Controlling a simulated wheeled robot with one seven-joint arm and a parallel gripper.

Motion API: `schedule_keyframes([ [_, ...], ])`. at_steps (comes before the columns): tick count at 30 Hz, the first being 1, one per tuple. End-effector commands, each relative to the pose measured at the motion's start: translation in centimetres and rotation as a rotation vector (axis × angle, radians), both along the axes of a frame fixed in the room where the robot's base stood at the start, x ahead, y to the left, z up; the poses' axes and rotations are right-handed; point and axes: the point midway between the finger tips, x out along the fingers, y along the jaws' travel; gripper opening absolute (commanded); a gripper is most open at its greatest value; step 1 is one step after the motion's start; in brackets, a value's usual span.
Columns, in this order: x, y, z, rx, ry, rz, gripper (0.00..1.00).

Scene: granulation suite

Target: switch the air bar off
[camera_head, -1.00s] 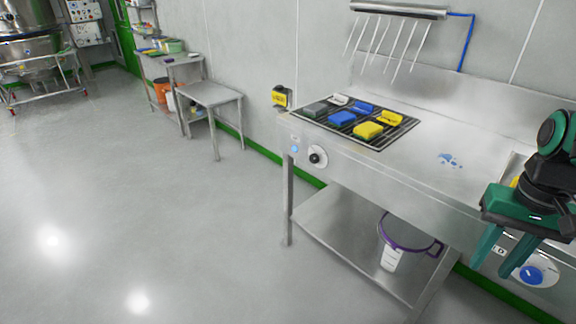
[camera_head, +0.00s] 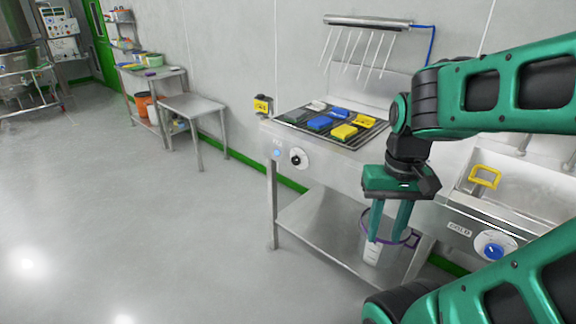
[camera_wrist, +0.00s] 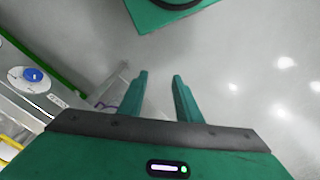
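The air bar (camera_head: 367,22) is a metal bar high on the wall, with several thin white tubes hanging from it and a blue hose at its right end. On the bench's front panel is a round white dial with a dark knob (camera_head: 298,157), left of my gripper. A small blue round spot and a label too small to read are beside it. My gripper (camera_head: 388,238) points down in front of the bench, right of that dial and apart from it. Its fingers are spread and empty, as the wrist view (camera_wrist: 160,80) also shows.
A blue knob (camera_head: 495,246) labelled COLD is on the sink front at right; it shows in the wrist view (camera_wrist: 35,75). Sponges lie on a rack (camera_head: 292,124) on the bench. A bucket (camera_head: 385,250) stands on the lower shelf (camera_head: 320,232). The floor at left is clear.

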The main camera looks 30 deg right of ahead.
Motion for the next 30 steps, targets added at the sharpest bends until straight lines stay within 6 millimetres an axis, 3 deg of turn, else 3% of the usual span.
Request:
schedule_keyframes([
  [1,0.0,0.0,0.0,0.0,0.0,0.0,0.34],
  [3,-0.5,0.0,0.3,-0.001,-0.005,-0.001,0.5],
  [4,-0.9,-0.1,0.5,-0.002,-0.011,-0.003,0.53],
  [7,-0.1,-0.8,0.7,-0.017,-0.007,-0.029,0.53],
  [11,2.7,-2.2,0.7,-0.062,0.01,-0.101,0.53],
  [21,13.4,-8.6,-0.5,-0.285,0.029,-0.346,0.53],
  [30,23.3,-12.3,-2.9,-0.529,-0.025,-0.508,0.53],
])
